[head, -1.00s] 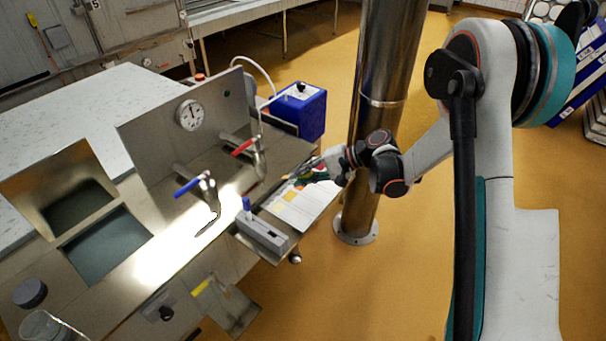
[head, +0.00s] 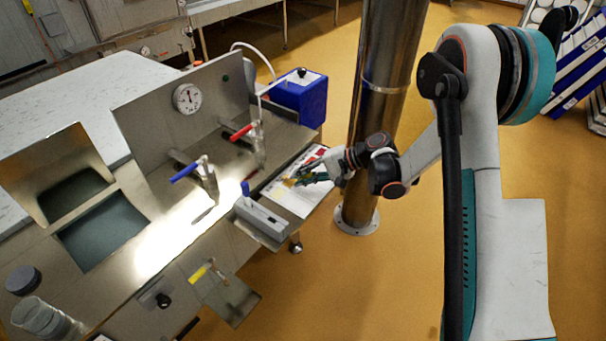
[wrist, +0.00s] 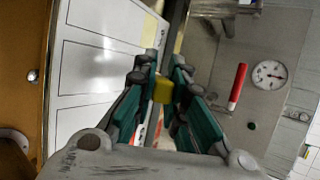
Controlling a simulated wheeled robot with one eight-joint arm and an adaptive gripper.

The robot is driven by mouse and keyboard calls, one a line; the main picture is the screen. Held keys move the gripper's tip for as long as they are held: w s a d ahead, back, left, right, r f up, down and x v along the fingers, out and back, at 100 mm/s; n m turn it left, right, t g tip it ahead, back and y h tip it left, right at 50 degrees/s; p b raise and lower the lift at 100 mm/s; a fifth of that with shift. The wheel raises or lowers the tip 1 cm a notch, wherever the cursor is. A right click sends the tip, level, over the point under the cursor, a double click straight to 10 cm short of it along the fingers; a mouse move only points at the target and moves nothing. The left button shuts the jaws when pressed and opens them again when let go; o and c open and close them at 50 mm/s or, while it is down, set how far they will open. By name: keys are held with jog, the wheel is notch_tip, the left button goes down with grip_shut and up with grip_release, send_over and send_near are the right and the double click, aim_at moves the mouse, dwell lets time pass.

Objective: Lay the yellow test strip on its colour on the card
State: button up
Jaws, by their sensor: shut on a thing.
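My gripper (head: 305,177) is over the far part of the white card (head: 297,205), at the right end of the steel bench in the head view. In the wrist view its green-and-grey fingers (wrist: 164,88) are closed on a small yellow piece, the yellow test strip (wrist: 163,90). The strip is small in the head view, and I cannot tell whether it touches the card. Coloured patches on the card show around the gripper, but the fingers partly hide them. In the wrist view a white surface with black lines (wrist: 100,75), probably the card, lies left of the fingers.
A grey block with a blue knob (head: 262,220) stands beside the card's left edge. Red-handled (head: 242,132) and blue-handled (head: 186,172) taps stand farther left. A blue box (head: 298,98) is behind. A steel column (head: 383,95) rises close behind my wrist.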

jog(key=o, duration=0.8)
jog(key=v, duration=1.2)
dwell(0.3)
